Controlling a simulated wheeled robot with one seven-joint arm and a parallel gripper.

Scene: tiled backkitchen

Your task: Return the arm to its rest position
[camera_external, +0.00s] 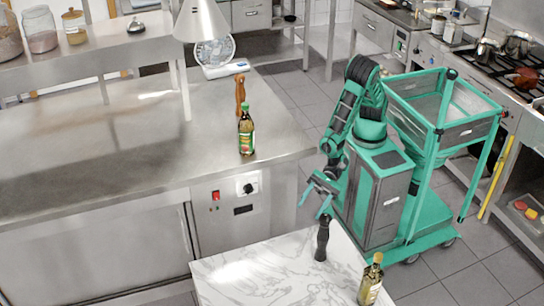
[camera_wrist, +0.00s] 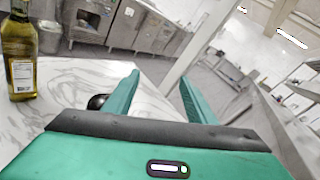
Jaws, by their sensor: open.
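My gripper (camera_external: 314,206) is open, with my arm bent and reaching down to the left over the back edge of the marble-topped table (camera_external: 265,268). In the wrist view, my gripper's two teal fingers (camera_wrist: 157,82) stand apart with nothing between them. A dark pepper mill (camera_external: 322,238) stands upright on the marble just below the fingertips. A dark rounded part (camera_wrist: 97,101), probably of this mill, shows beside the left finger; the rest is hidden. I cannot tell whether finger and mill touch.
An oil bottle (camera_external: 371,280) stands on the marble at right; it also shows in the wrist view (camera_wrist: 18,50). The steel counter (camera_external: 90,150) holds another bottle (camera_external: 246,132), a brown mill (camera_external: 240,92) and a scale (camera_external: 215,58). A lamp (camera_external: 201,22) hangs above it.

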